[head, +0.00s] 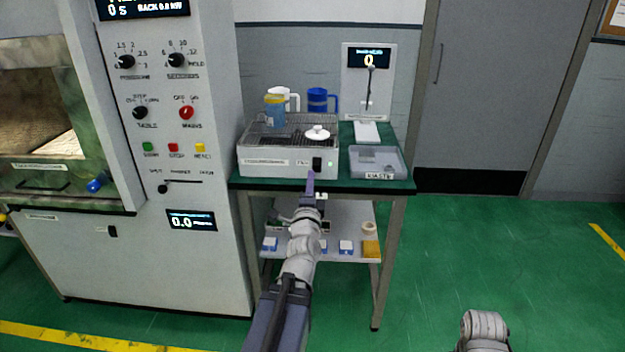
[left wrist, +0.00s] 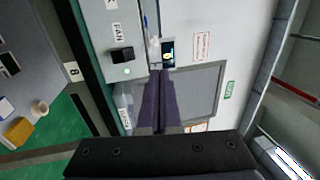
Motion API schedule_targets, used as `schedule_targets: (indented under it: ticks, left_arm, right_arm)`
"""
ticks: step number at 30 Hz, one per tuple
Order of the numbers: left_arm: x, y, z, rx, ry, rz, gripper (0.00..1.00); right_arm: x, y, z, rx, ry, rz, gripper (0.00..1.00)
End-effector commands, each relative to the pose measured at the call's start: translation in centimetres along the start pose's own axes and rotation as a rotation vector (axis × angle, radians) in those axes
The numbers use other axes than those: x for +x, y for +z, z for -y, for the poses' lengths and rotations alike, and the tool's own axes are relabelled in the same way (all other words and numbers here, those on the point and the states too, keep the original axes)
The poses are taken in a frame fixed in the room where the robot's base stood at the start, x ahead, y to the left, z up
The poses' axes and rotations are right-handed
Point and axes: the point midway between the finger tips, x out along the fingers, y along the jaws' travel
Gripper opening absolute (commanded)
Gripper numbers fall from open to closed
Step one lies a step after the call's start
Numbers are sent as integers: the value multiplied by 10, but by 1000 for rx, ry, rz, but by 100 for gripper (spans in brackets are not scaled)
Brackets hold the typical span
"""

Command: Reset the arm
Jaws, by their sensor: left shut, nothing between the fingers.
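My left gripper (head: 311,180) is shut and empty, in front of the front panel of the white bench unit (head: 270,164). Its fingers show together in the left wrist view (left wrist: 160,85). The black fan switch (head: 317,163) is just above and right of the fingertips, with a lit green lamp beside it. In the left wrist view the switch (left wrist: 122,55) is left of the fingers, apart from them in the picture. A part of my right arm shows at the bottom right of the head view, but its gripper is out of sight.
The unit stands on a green-topped table (head: 350,184), with a yellow-lidded container (head: 275,110), a blue mug (head: 317,100) and a white lidded dish (head: 317,133). A waste tray (head: 377,162) is at right. A large control cabinet (head: 170,215) stands left. The floor at right is clear.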

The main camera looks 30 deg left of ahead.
Motion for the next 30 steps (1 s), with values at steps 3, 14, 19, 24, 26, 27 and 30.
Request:
schedule_targets:
  ticks: [3, 14, 19, 24, 26, 27, 30]
  left_arm:
    - [0, 0, 0, 0, 0, 0, 0]
    - [0, 0, 0, 0, 0, 0, 0]
    - [0, -10, -5, -21, 22, -25, 0]
    - [-14, -82, -40, -180, 206, -184, 0]
    - [-28, -118, -59, -260, 324, -251, 0]
    - [-40, -142, -73, -311, 412, -288, 0]
    - [-80, -194, -106, -425, 650, -342, 0]
  right_arm:
    - [0, 0, 0, 0, 0, 0, 50]
    - [0, 0, 0, 0, 0, 0, 50]
    - [0, 0, 0, 0, 0, 0, 50]
    - [0, 0, 0, 0, 0, 0, 50]
    - [0, 0, 0, 0, 0, 0, 50]
    - [0, 0, 0, 0, 0, 0, 50]
    - [0, 0, 0, 0, 0, 0, 50]
